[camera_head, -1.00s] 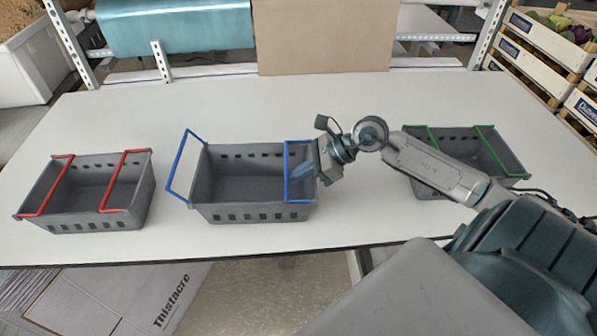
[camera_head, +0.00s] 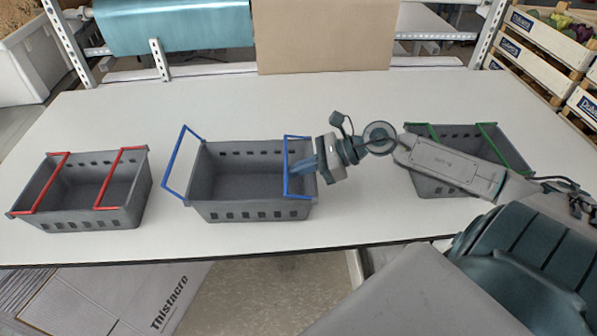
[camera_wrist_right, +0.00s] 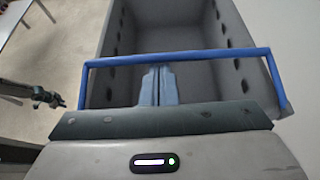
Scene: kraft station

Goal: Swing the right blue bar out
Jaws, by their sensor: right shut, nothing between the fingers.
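The middle grey basket (camera_head: 250,212) has two blue bars. The right blue bar (camera_head: 285,168) lies inward, over the basket's right end. It also crosses the right wrist view (camera_wrist_right: 210,54). The left blue bar (camera_head: 175,160) stands outward past the left end. My right gripper (camera_head: 300,168) reaches in from the right over the basket's right rim, at the right blue bar. Its light-blue fingers (camera_wrist_right: 158,85) are shut together with nothing between them. Their tips end right at the bar; I cannot tell whether they touch it. A dark part at the wrist view's left edge may be my left arm.
A grey basket with red bars (camera_head: 80,222) stands at left. One with green bars (camera_head: 440,188) stands at right, partly behind my right arm. A cardboard sheet (camera_head: 323,40) stands at the back. White table (camera_head: 230,110) shows clear behind and between the baskets.

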